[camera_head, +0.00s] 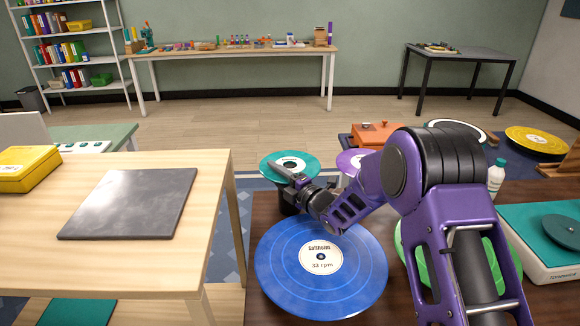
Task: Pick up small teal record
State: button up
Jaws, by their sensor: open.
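The small teal record (309,163) has a white label with a dark centre and lies flat beyond the blue record, raised on a dark support. My gripper (282,172) is open over the near left part of the teal record and hides some of it. I cannot tell whether the fingers touch the record or stand around its rim. My purple arm comes in from the lower right.
A large blue record (275,275) lies on the brown table (262,207) in front. A purple record (347,160) and a green record (508,262) are partly hidden by my arm. A turntable (545,270) and white bottle (496,175) stand right. A wooden table (220,185) is left.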

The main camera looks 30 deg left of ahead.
grip_shut()
jog(key=shift+r, duration=0.1)
notch_tip(320, 180, up, 10)
jog(key=shift+f+p, duration=0.1)
jog(key=shift+p, duration=0.4)
dwell(1.9)
